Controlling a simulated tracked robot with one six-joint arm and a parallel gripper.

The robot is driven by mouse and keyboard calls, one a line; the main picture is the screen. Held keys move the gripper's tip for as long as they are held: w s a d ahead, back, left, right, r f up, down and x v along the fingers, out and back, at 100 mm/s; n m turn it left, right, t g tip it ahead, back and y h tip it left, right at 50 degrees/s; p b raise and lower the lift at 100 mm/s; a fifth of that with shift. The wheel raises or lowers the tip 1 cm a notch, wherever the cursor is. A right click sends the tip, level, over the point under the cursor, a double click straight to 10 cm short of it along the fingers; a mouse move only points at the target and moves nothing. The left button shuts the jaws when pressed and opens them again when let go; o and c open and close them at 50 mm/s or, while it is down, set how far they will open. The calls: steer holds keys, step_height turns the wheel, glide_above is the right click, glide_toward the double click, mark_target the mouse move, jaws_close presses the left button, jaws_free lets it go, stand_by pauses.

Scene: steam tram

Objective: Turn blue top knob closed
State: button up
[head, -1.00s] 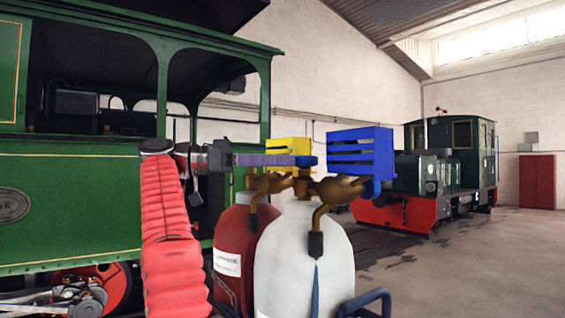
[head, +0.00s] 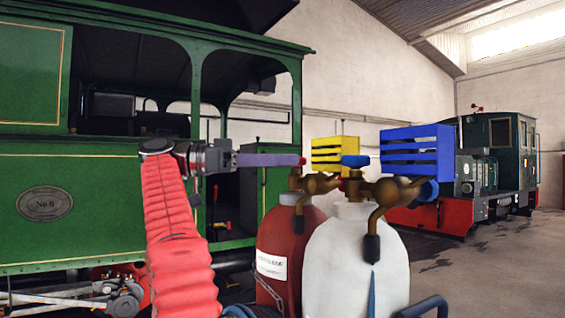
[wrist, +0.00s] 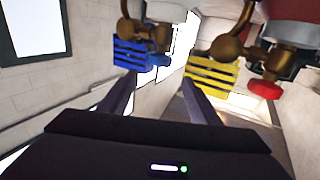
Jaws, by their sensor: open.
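The blue top knob (head: 355,160) sits on the brass valve (head: 385,190) of the white cylinder (head: 350,260). My gripper (head: 298,160) is left of the knob at about its height, with a visible gap between them. In the wrist view, which is upside down, the two fingers of my gripper (wrist: 158,88) are spread with nothing between them. The blue knob (wrist: 158,60) shows beyond them, beside the blue slatted box. I cannot tell the knob's turn position.
The red cylinder (head: 281,240) stands left of the white one; its red knob (wrist: 264,89) is close by. A yellow slatted box (head: 334,155) and a blue slatted box (head: 416,151) stand behind the valves. A green locomotive (head: 100,215) fills the left. Floor is open at right.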

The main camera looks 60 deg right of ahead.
steer(key=w+a+f+n+t, duration=0.55)
steer(key=f+n+t, duration=0.25)
steer(key=f+n, duration=0.2)
steer(key=w+a+f+n+t, duration=0.4)
steer(key=a+f+n+t, duration=0.25)
steer(key=f+n, duration=0.4)
steer(key=s+a+f+n+t+y, duration=0.1)
steer(key=s+a+f+n+y, duration=0.1)
steer(key=a+f, duration=0.7)
steer(key=s+a+f+n+t+y, duration=0.2)
steer(key=s+a+f+n+y, duration=0.1)
steer(key=a+f, duration=0.7)
steer(key=s+a+f+n+t+y, duration=0.2)
steer(key=s+a+f+n+y, duration=0.1)
steer(key=a+f, duration=0.6)
steer(key=s+f+y, duration=0.1)
steer(key=y, duration=0.1)
steer(key=shift+s+a+f+y, duration=0.35)
steer(key=shift+y, duration=0.05)
steer(key=shift+t, duration=0.25)
steer(key=shift+c, duration=0.5)
